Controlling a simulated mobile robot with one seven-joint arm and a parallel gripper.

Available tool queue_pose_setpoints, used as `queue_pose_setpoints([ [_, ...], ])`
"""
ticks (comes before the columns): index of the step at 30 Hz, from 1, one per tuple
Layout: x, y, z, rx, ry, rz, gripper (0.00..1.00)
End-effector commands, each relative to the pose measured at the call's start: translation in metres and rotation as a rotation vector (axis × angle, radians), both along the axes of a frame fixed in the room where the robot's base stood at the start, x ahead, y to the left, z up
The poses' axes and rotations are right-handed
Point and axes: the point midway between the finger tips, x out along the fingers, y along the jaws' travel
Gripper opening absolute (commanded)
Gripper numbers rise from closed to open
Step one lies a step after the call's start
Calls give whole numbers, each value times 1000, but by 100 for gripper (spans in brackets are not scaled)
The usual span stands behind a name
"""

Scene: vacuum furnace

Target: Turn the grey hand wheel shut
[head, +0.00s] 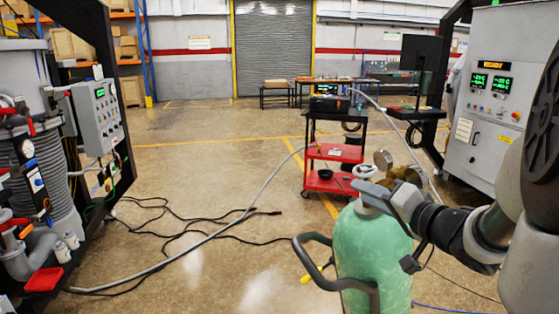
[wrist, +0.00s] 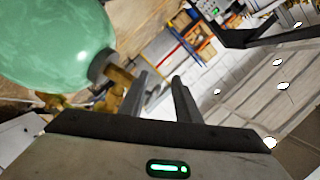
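In the wrist view the cylinder (wrist: 55,40) is at upper left, with a grey collar (wrist: 102,66) and a brass valve (wrist: 115,82) beside the left finger. In that view my gripper (wrist: 162,90) has its fingers apart, with nothing seen held between them.
A grey control cabinet (head: 490,130) is at right, and piping with a control box (head: 98,115) at left. Cables (head: 190,235) cross the otherwise open floor.

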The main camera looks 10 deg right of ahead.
Motion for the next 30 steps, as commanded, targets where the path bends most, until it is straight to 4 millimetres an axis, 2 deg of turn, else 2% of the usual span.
queue_pose_setpoints([
  [1,-14,-23,3,112,-6,-34,30],
  [3,-29,-40,9,239,-18,-54,30],
  [7,-46,-57,15,379,-34,-67,30],
  [11,-48,-60,18,427,-40,-68,30],
  [17,-19,-52,17,430,-40,-64,30],
  [30,74,-29,16,428,-40,-65,30],
])
